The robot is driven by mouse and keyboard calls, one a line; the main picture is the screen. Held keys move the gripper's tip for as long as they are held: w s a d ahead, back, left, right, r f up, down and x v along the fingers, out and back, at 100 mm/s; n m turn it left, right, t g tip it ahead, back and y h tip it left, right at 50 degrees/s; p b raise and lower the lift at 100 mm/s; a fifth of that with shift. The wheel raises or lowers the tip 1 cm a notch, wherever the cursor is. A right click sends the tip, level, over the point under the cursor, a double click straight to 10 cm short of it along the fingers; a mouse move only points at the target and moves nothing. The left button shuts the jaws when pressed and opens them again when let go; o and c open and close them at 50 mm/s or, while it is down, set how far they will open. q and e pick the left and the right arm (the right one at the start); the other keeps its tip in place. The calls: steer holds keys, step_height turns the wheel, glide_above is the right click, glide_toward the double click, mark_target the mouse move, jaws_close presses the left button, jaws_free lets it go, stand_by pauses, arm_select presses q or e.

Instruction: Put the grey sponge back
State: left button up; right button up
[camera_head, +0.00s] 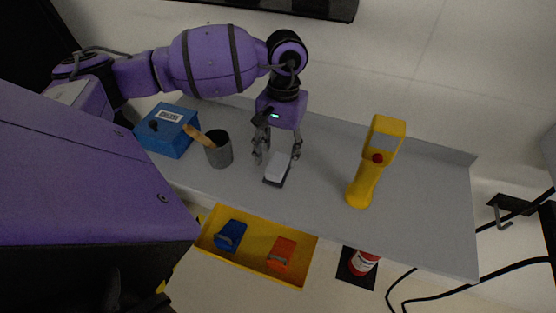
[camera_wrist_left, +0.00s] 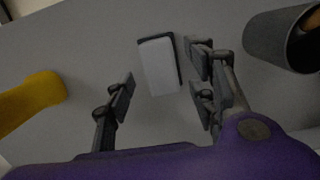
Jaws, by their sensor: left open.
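The grey sponge (camera_head: 278,168), a pale grey block with a dark layer or patch under it, lies on the grey cart top (camera_head: 425,215). In the left wrist view the sponge (camera_wrist_left: 159,66) is ahead of the fingers, with dark showing along its edges. Whether the fingers touch the cart top is unclear. My right gripper is not in view.
A grey cup (camera_head: 219,153) with a tan handle in it and a blue box (camera_head: 166,130) stand left of the gripper. A yellow handheld device (camera_head: 366,180) stands right. A yellow tray (camera_head: 253,228) below holds blue and orange items. A red can (camera_head: 363,262) is beside it.

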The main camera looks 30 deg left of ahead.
mark_target(280, 157)
arm_select(q)
step_height(280, 157, up, 9)
steer(key=w, duration=0.1)
steer(key=shift+w+f+b, duration=0.15)
steer(key=shift+f+b, duration=0.05)
steer(key=shift+b, duration=0.25)
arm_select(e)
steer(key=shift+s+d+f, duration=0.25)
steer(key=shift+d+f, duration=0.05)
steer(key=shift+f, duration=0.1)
arm_select(q)
steer(key=shift+a, duration=0.1)
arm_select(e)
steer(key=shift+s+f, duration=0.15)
